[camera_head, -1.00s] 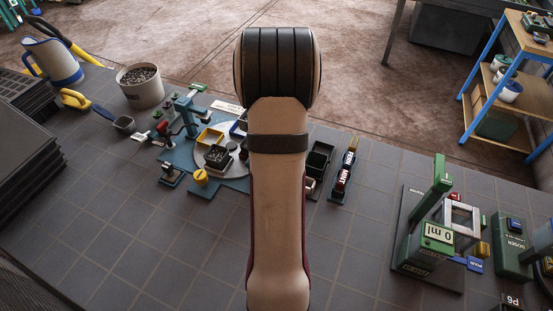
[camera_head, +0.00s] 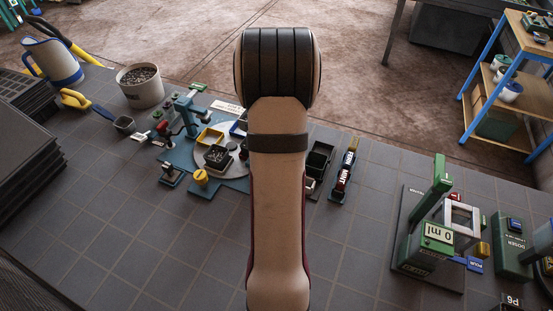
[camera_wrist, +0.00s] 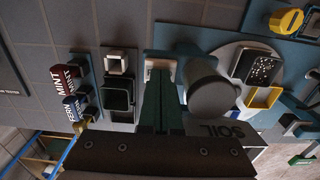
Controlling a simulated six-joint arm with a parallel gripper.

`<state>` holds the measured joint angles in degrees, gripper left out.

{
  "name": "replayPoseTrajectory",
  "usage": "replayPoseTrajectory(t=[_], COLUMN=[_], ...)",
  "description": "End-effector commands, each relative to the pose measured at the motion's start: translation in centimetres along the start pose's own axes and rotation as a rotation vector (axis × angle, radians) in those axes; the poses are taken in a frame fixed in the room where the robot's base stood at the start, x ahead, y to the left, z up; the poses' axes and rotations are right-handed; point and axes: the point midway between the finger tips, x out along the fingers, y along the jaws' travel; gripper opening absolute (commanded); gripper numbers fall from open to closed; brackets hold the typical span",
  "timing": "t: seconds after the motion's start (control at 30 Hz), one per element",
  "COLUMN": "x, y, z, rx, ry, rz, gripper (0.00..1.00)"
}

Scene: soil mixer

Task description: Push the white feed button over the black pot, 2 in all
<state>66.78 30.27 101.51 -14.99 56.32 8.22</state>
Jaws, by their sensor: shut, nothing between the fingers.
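My gripper (camera_wrist: 161,72) is shut and empty in the wrist view, its dark green fingers side by side. Their tips are over a pale, white-rimmed square part (camera_wrist: 151,64) on a blue-grey base. This may be the white feed button, but the fingers hide most of it, and I cannot tell whether they touch. A black pot of dark soil (camera_wrist: 262,68) sits to the right on the pale turntable, past a grey cylinder (camera_wrist: 210,96). The black pot also shows in the head view (camera_head: 217,156). My arm hides the gripper and the pale part there.
A yellow square pot (camera_wrist: 264,97) is beside the black pot. A yellow knob (camera_wrist: 286,20) stands at the turntable's near side. Bare tiles (camera_head: 160,245) lie in front.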

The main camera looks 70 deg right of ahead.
Motion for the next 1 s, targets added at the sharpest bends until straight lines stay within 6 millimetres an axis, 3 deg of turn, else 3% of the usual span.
replayPoseTrajectory(t=[0.3,0.6,1.0], x=[-0.1,-2.2,-2.2], y=[0.0,0.0,0.0], z=[0.0,0.0,0.0], rx=[0.0,-0.001,0.0], ry=[0.0,0.001,0.0], rz=[0.0,0.0,0.0], gripper=[0.0,0.0,0.0])
